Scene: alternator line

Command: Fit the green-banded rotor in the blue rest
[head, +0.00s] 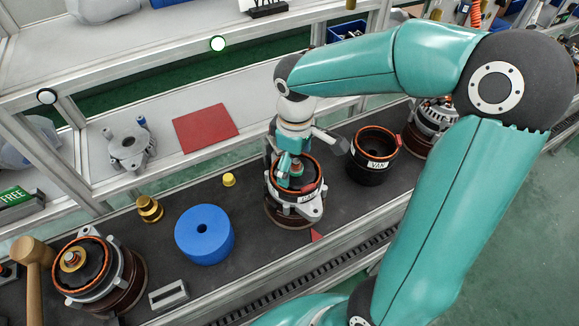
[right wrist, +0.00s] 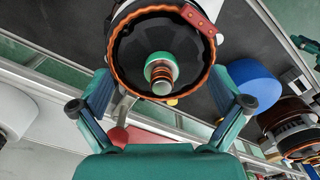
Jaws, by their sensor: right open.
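The green-banded rotor (right wrist: 161,63) stands in the middle of a dark housing with an orange ring (right wrist: 120,85) in the right wrist view. In the head view the housing (head: 303,208) stands mid-bench, and my right gripper (head: 290,168) is above it, partly hiding the rotor. My right gripper (right wrist: 162,105) is open, its fingers wide apart on either side of the rotor's line and not closed on it. The blue rest (head: 204,234), a round block with a centre hole, stands left of the housing and shows no rotor in it. The blue rest also shows in the right wrist view (right wrist: 252,84). My left gripper is not in view.
A black labelled pot (head: 372,176) stands just right of the housing. A yellow cap (head: 229,180), a brass piece (head: 149,209), a grey block (head: 168,296), another housing (head: 127,283) and a mallet (head: 34,252) lie around the blue rest. A shelf with a red mat (head: 205,127) runs behind.

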